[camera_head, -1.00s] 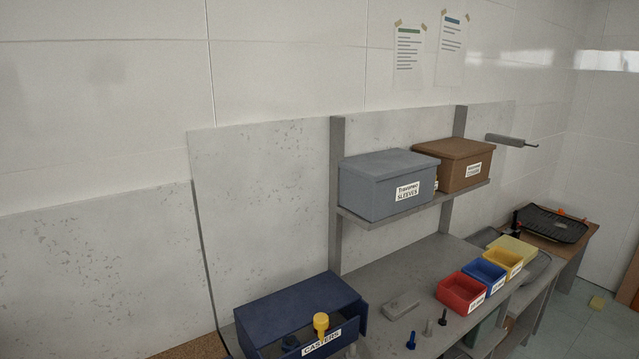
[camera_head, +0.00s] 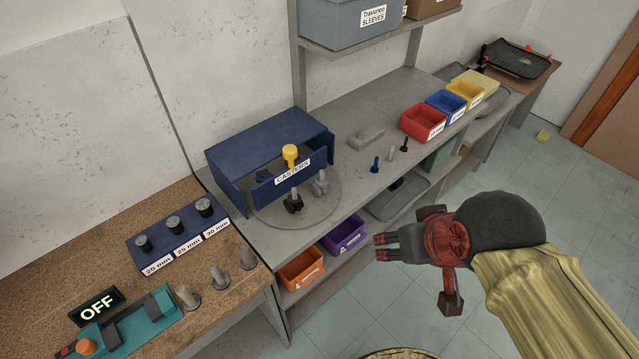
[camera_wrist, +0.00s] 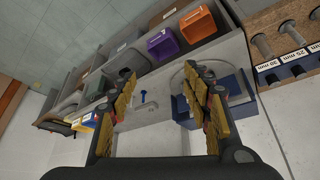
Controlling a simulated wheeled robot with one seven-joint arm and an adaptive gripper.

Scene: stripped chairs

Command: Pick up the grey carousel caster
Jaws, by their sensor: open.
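The grey caster (camera_head: 320,183) stands upright on the round grey carousel (camera_head: 325,214), at its front right before the blue box labelled CASTERS (camera_head: 270,140). A black caster (camera_head: 293,203) stands to its left, and a yellow caster (camera_head: 290,154) stands higher at the box front. My gripper (camera_head: 379,247) is open and empty, right of and in front of the carousel, apart from the grey caster. In the wrist view my gripper (camera_wrist: 160,80) shows its two fingers spread. The carousel is partly hidden there behind a finger, and I cannot make out the grey caster.
Orange (camera_head: 301,270) and purple (camera_head: 344,235) bins sit on the shelf below. A grey block (camera_head: 366,138) and small blue, grey and black pegs stand right of the carousel. Red (camera_head: 424,122), blue and yellow bins follow.

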